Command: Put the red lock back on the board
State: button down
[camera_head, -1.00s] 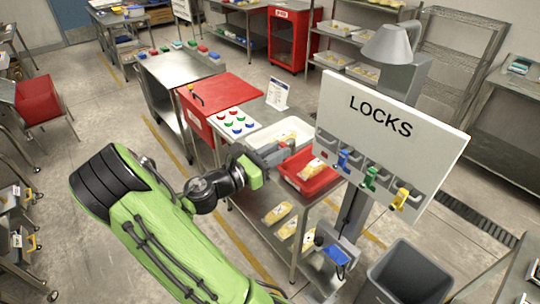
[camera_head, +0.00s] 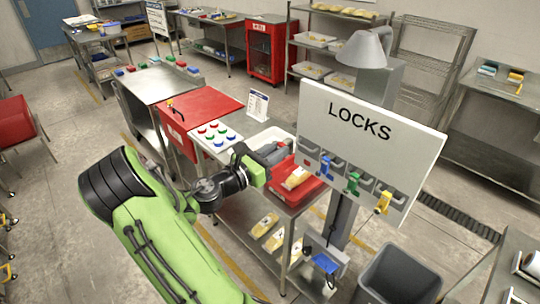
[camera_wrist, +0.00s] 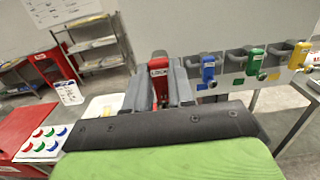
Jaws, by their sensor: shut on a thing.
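My gripper (camera_head: 280,152) is just left of the LOCKS board (camera_head: 372,128). The lock's lower part is hidden by the gripper body. Along the board's lower edge hang a blue lock (camera_head: 326,166), a green lock (camera_head: 352,183) and a yellow lock (camera_head: 382,202) on grey hooks. In the wrist view the blue lock (camera_wrist: 208,68) is the nearest one, right of the red lock and apart from it.
A red tray (camera_head: 312,190) with a pale package stands below the gripper on a steel table. A panel of coloured buttons (camera_head: 214,135) and a small sign (camera_head: 257,105) are to the left. A grey lamp-like hood (camera_head: 362,50) rises behind the board. A grey bin (camera_head: 398,275) stands below right.

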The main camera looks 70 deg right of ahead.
jog(key=x, duration=0.8)
jog(key=shift+d, duration=0.25)
dwell(0.5)
jog(key=shift+s+p, duration=0.2)
jog(key=shift+p, duration=0.2)
jog(key=shift+d+f, duration=0.1)
jog(key=shift+f, duration=0.1)
jog(key=shift+f+b, duration=1.25)
jog(key=shift+f, duration=1.05)
jog(key=c, duration=0.9)
grip_release()
